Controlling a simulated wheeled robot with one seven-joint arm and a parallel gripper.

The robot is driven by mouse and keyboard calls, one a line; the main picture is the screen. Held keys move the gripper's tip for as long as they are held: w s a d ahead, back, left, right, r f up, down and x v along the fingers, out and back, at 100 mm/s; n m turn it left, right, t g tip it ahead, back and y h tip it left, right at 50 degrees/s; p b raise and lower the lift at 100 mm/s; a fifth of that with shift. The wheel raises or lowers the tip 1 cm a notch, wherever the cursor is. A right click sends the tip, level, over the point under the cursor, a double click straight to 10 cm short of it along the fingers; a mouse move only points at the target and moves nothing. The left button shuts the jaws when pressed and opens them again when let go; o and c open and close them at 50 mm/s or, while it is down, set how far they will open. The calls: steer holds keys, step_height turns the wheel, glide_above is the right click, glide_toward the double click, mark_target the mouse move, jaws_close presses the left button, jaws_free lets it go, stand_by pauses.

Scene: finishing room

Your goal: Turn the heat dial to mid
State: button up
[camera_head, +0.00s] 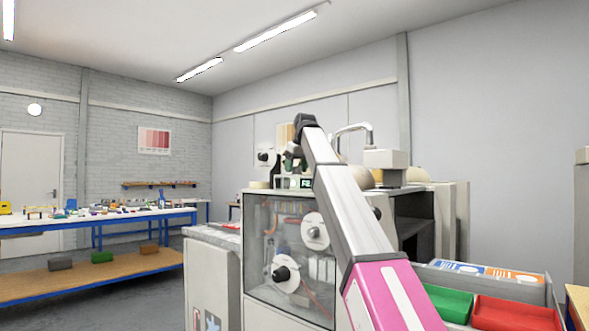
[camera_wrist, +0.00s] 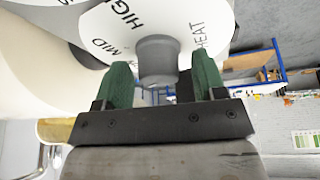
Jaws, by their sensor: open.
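In the wrist view the heat dial (camera_wrist: 195,15) is a white disc lettered HEAT, HIGH and MID, with a grey round knob (camera_wrist: 158,58) at its middle. My gripper (camera_wrist: 161,66) has green fingers, open, one on each side of the knob. A gap shows between the knob and each finger, so it is not clamped. I cannot make out a pointer mark on the knob. In the head view my gripper (camera_head: 292,160) is at the top of the pale machine (camera_head: 262,317), and my arm hides part of the machine there.
The machine has a clear front panel (camera_head: 262,265) with white discs and dark knobs behind or on it. Green (camera_head: 449,303) and red (camera_head: 512,314) bins stand at the lower right. A long workbench (camera_head: 100,222) with small items is at the left.

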steer(key=shift+c, duration=0.3)
steer(key=c, duration=0.8)
steer(key=shift+c, duration=0.2)
steer(key=shift+m, duration=0.3)
steer(key=m+h, duration=0.1)
steer(key=m, duration=0.2)
steer(key=m+h, duration=0.1)
steer(key=m, duration=0.2)
steer(key=shift+w+m+t+h, duration=0.1)
steer(key=shift+m+t+h, duration=0.2)
steer(key=shift+h, duration=0.1)
steer(key=m+h, duration=0.1)
steer(key=m, duration=0.2)
steer(key=m+g+h, duration=0.1)
steer(key=m, duration=0.2)
steer(key=shift+d+m, duration=0.1)
steer(key=shift+m, duration=0.3)
